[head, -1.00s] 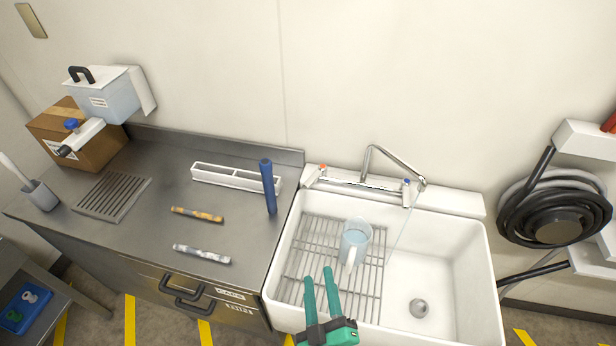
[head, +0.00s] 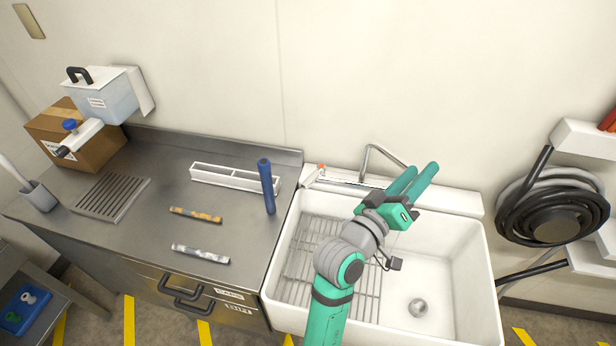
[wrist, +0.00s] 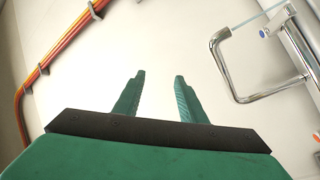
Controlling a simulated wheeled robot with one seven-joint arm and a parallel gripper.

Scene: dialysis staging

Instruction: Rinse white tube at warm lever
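The white tube (head: 201,254), mottled white and grey, lies on the steel counter left of the sink. An orange-brown tube (head: 196,215) lies behind it, and a blue tube (head: 267,186) is further right. The warm lever (head: 322,169), marked red-orange, is at the left end of the tap; its mark shows at the right edge of the wrist view (wrist: 317,138). My gripper (head: 420,170) is raised over the sink's right back, pointing at the wall. In the wrist view its fingers (wrist: 160,76) are apart and empty. The blue-marked lever (wrist: 264,33) is hidden behind my gripper in the head view.
The white sink (head: 476,285) holds a wire rack (head: 305,250); my arm crosses over it. The tap spout (head: 382,150) arches at the back. A white divided tray (head: 222,178) stands on the counter. A coiled black hose (head: 507,215) hangs at right.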

